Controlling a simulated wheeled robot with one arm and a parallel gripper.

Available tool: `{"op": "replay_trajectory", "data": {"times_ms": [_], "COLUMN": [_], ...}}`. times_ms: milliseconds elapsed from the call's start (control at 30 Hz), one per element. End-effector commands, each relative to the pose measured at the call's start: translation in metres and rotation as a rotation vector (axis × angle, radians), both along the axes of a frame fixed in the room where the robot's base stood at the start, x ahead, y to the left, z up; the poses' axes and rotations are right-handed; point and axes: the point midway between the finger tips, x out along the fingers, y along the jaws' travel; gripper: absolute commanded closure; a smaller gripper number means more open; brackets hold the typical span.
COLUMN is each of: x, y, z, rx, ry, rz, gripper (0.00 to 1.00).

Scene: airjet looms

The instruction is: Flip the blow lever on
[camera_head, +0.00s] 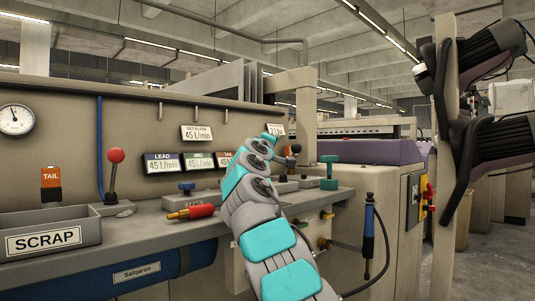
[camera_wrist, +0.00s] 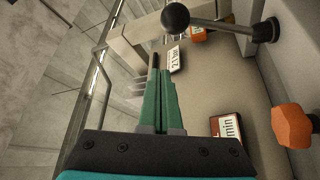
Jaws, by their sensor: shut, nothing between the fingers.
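A lever with a black ball knob (camera_wrist: 175,16) shows at the top of the wrist view. Its metal rod runs right to a dark pivot on the panel; no label naming it is readable. My gripper (camera_wrist: 161,65) has its green fingers together and empty, pointing up the picture. The fingertips are below the ball and apart from it in the picture. In the head view, a dark knob (camera_head: 296,149) shows just right of my arm's far end, where my gripper is largely hidden. Another lever with a red ball (camera_head: 116,156) stands upright at the left.
An orange knob (camera_wrist: 292,125) and a red-framed display (camera_wrist: 226,126) lie right of my fingers. A white display (camera_wrist: 176,58) is near the fingertips. On the bench are a red-handled tool (camera_head: 191,212), a scrap bin (camera_head: 48,238) and a green valve block (camera_head: 329,172).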

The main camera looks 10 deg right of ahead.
Motion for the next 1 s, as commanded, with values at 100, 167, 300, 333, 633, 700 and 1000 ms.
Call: {"op": "replay_trajectory", "data": {"times_ms": [100, 167, 300, 333, 633, 700, 1000], "x": [-0.008, -0.011, -0.017, -0.018, -0.033, -0.037, -0.049], "y": [0.002, 0.003, 0.011, 0.012, 0.017, 0.022, 0.029], "z": [-0.003, -0.006, -0.007, -0.008, -0.015, -0.017, -0.023], "rx": [-0.005, -0.005, -0.006, -0.005, -0.004, -0.006, -0.003], "ry": [-0.001, 0.001, 0.002, 0.001, 0.002, 0.003, 0.002], "rz": [-0.005, -0.007, -0.002, -0.001, -0.010, -0.006, -0.004], "gripper": [1.00, 1.00, 1.00, 1.00, 1.00, 1.00, 1.00]}}
